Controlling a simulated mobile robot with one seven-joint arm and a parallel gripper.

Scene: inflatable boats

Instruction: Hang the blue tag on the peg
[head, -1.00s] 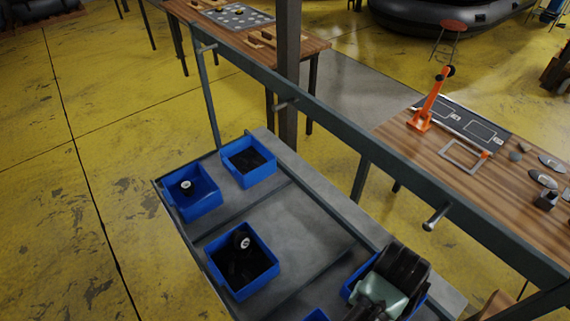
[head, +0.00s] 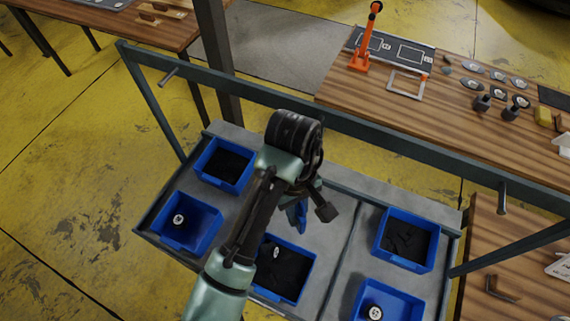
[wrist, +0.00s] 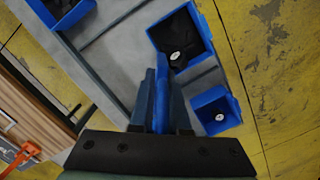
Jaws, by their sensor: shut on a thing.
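My gripper (head: 300,212) hangs above the grey tray table, shut on the blue tag (head: 300,217). In the wrist view the tag (wrist: 162,92) stands edge-on between the two fingers of my gripper (wrist: 163,100); its hole cannot be made out. A grey peg (head: 168,76) sticks out of the rail at the left. Another peg (head: 503,198) is on the rail at the right. My arm covers the middle of the rail, so any peg there is hidden. The tag is in front of and below the rail, apart from both visible pegs.
The dark rail (head: 400,146) runs across above the table (head: 335,245). Several blue bins stand on it, among them one at left (head: 205,240) and one at right (head: 425,262). Behind the rail is a wooden bench (head: 440,115) with an orange stand (head: 363,50).

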